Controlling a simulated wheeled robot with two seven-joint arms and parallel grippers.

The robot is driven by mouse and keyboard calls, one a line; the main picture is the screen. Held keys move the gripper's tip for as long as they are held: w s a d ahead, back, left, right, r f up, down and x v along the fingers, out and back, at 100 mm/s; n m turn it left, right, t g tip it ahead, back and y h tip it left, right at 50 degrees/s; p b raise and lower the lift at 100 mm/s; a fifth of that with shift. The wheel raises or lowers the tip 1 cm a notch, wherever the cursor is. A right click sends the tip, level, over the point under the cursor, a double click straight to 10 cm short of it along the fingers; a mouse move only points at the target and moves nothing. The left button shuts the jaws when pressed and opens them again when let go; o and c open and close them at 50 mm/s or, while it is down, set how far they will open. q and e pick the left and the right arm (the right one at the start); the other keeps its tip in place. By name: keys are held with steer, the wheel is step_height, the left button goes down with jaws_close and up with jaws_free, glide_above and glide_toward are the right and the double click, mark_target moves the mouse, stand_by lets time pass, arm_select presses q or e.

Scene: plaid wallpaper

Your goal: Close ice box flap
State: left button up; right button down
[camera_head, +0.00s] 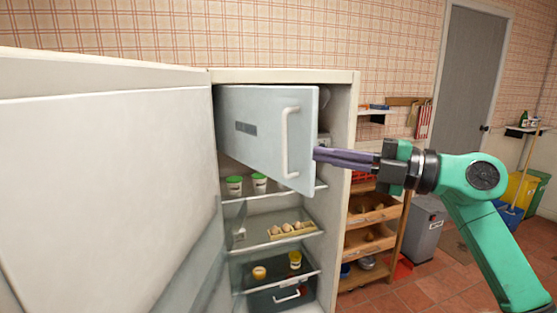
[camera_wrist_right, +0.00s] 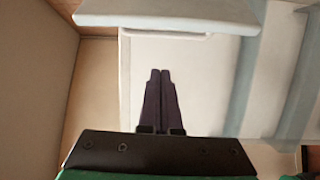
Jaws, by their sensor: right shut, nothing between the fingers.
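The ice box flap (camera_head: 258,137) is a pale panel with a vertical handle (camera_head: 290,142) at its right side, in the upper part of the open fridge. It stands partly open, its right edge swung out toward me. My right gripper (camera_head: 318,155) is shut and empty, its purple fingertips at the flap's right edge; I cannot tell whether they touch. In the right wrist view the shut fingers (camera_wrist_right: 159,75) point toward a pale panel, with the flap's edge (camera_wrist_right: 170,14) probably the bar across the top. My left gripper is not in view.
The large fridge door (camera_head: 110,180) stands open on the left. Fridge shelves hold cups (camera_head: 259,183), an egg tray (camera_head: 292,231) and jars (camera_head: 295,260). A wooden shelf rack (camera_head: 370,240) and a grey bin (camera_head: 424,228) stand to the right.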

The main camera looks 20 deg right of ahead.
mark_target(310, 155)
arm_select(q)
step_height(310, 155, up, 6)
steer(key=p, duration=0.6)
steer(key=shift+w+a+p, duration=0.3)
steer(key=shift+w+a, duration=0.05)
arm_select(e)
steer(key=w+d+x, duration=0.1)
steer(key=x, duration=0.7)
steer(key=shift+w+f+g, duration=0.25)
steer(key=shift+w+g, duration=0.05)
steer(key=shift+w, duration=0.2)
